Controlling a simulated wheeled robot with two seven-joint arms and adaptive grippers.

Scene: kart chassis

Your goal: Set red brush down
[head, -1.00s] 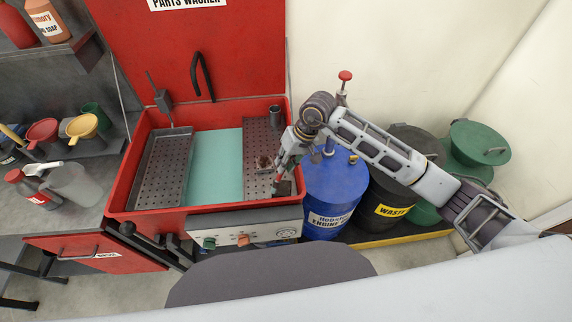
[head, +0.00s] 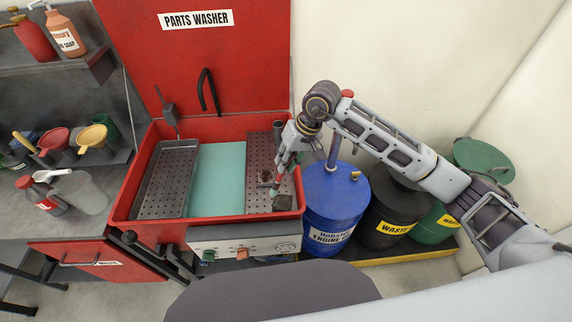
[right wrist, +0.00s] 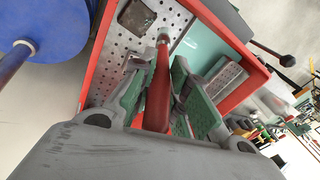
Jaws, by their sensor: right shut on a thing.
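My right gripper (head: 277,180) is over the right perforated shelf (head: 259,150) of the red parts washer (head: 122,200). It is shut on the red brush, whose red handle (right wrist: 158,90) runs between the fingers in the right wrist view. The handle's far end, with a grey metal collar, points toward the shelf and the teal basin. In the head view the brush is mostly hidden by the fingers. I cannot tell whether its tip touches the shelf. My left gripper is in neither view.
A dark square block (right wrist: 137,17) lies on the shelf near the brush, at the washer's front right corner. A grey cup (head: 278,130) stands at the shelf's back. The left perforated tray (head: 165,180) is bare. Blue (head: 336,205) and black (head: 392,215) drums stand to the right.

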